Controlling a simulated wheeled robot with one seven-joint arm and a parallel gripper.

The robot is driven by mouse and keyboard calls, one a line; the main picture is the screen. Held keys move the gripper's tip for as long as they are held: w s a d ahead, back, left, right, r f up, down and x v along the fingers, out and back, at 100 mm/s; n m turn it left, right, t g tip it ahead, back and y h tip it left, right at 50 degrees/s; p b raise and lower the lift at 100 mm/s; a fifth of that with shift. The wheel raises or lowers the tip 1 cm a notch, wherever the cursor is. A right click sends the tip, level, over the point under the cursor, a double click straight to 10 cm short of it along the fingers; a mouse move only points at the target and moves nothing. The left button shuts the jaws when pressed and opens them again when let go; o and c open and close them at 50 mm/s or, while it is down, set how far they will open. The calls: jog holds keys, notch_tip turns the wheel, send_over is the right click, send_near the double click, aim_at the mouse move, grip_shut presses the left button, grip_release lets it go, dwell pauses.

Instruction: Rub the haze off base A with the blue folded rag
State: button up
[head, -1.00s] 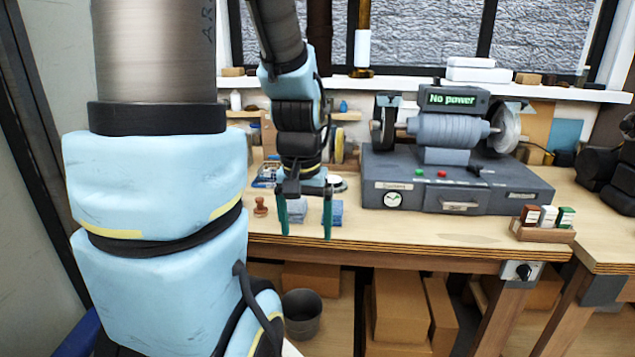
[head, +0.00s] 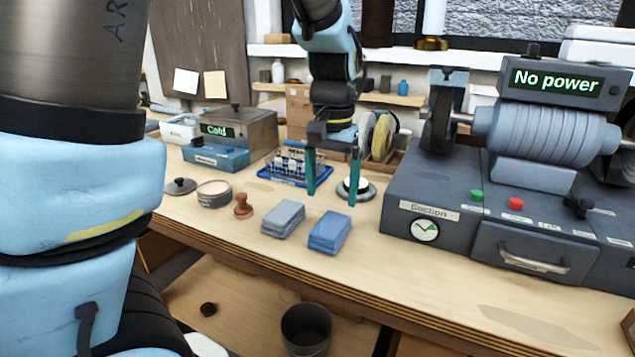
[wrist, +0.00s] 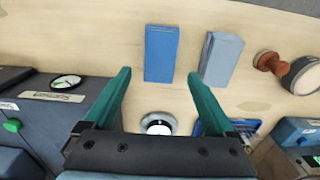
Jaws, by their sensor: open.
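The blue folded rag (head: 329,233) lies flat near the table's front edge; it also shows in the wrist view (wrist: 161,53). A grey-blue folded rag (head: 283,218) lies just left of it. My gripper (head: 332,198) is open and empty, its teal fingers pointing down, apart from the blue rag. In the wrist view the rag lies beyond the fingertips (wrist: 158,76). A round metal disc with a white top (head: 356,189) sits behind the rags, partly behind a finger. I can read no "A" label, so I cannot tell whether it is base A.
A grey machine (head: 440,185) reading "No power" stands at the right. A wooden stamp (head: 243,206), a round tin (head: 214,194) and its lid (head: 180,187) stand left of the rags. A blue rack (head: 290,172) is behind. The front strip of table is clear.

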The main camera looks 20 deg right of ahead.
aim_at(331, 224)
jog(key=shift+w+f+b, duration=0.1)
jog(key=shift+f+b, duration=0.35)
jog(key=shift+f, duration=0.05)
notch_tip(331, 224, down, 5)
jog(key=b, duration=0.4)
jog(key=shift+r, duration=0.2)
jog(key=shift+f+b, duration=0.6)
jog(key=shift+f, duration=0.6)
jog(key=c, duration=1)
jog(key=shift+r+p, duration=2.3)
jog(key=shift+r, duration=0.25)
